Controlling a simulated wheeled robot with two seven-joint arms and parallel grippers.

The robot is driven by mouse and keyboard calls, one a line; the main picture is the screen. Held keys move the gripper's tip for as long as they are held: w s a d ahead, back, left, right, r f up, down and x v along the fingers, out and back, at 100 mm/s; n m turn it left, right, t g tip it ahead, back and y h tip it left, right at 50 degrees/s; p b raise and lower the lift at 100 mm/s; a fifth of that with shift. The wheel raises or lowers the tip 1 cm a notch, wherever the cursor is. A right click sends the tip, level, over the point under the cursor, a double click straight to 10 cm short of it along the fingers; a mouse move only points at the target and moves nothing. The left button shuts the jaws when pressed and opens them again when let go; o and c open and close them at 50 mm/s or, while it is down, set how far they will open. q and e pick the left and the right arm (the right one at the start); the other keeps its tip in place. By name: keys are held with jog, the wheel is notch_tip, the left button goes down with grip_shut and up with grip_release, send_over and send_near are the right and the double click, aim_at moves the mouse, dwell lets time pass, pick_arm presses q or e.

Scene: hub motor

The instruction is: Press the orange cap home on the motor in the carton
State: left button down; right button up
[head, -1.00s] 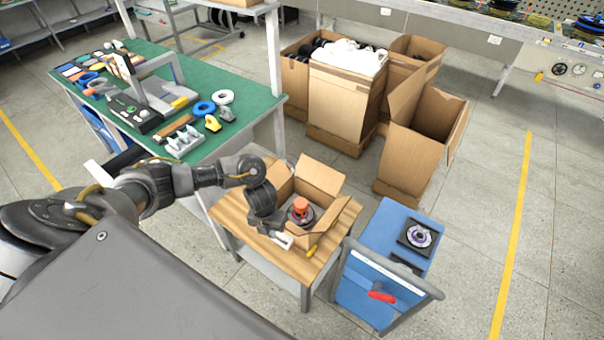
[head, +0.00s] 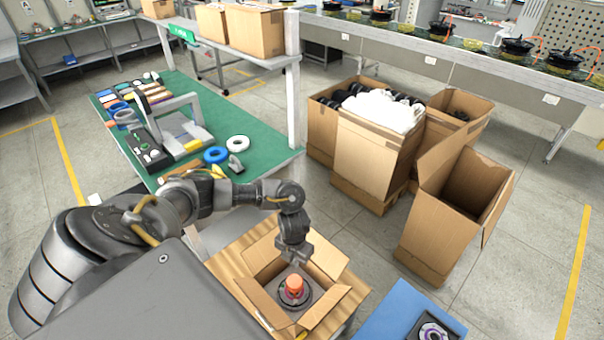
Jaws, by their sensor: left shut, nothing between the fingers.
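The orange cap (head: 294,284) sits upright on the dark round motor (head: 290,295) inside the open carton (head: 325,299). Whether the cap is fully seated cannot be told from here. My left gripper (head: 292,263) is shut and empty. It points down over the carton, just behind and above the cap in the picture. Its fingertips are small and dark, and I cannot tell whether they touch the cap. My right gripper is out of view.
The carton stands on a wooden-topped table (head: 228,262) with its flaps spread. A blue surface (head: 385,312) with a dark part stands at the right. A green workbench (head: 262,150) with tools is at the left. Large cardboard boxes (head: 430,235) stand behind.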

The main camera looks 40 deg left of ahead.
pick_arm(q)
jog(key=f+b, duration=0.1)
jog(key=b, duration=0.4)
send_over(295, 281)
notch_tip(295, 281, down, 5)
jog(key=shift+a+r, duration=0.1)
jog(key=shift+r, duration=0.05)
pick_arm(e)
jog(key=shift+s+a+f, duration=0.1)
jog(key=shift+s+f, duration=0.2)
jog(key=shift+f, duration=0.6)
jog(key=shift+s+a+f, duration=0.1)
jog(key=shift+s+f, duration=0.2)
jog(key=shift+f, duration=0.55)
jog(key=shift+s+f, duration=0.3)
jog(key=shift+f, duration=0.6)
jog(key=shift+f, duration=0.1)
pick_arm(q)
jog(key=shift+f+b, duration=0.75)
jog(key=shift+b, duration=0.1)
jog(key=shift+f+b, duration=1.7)
jog(key=shift+f, duration=0.2)
jog(key=shift+s+r, duration=0.1)
jog(key=shift+r, duration=0.05)
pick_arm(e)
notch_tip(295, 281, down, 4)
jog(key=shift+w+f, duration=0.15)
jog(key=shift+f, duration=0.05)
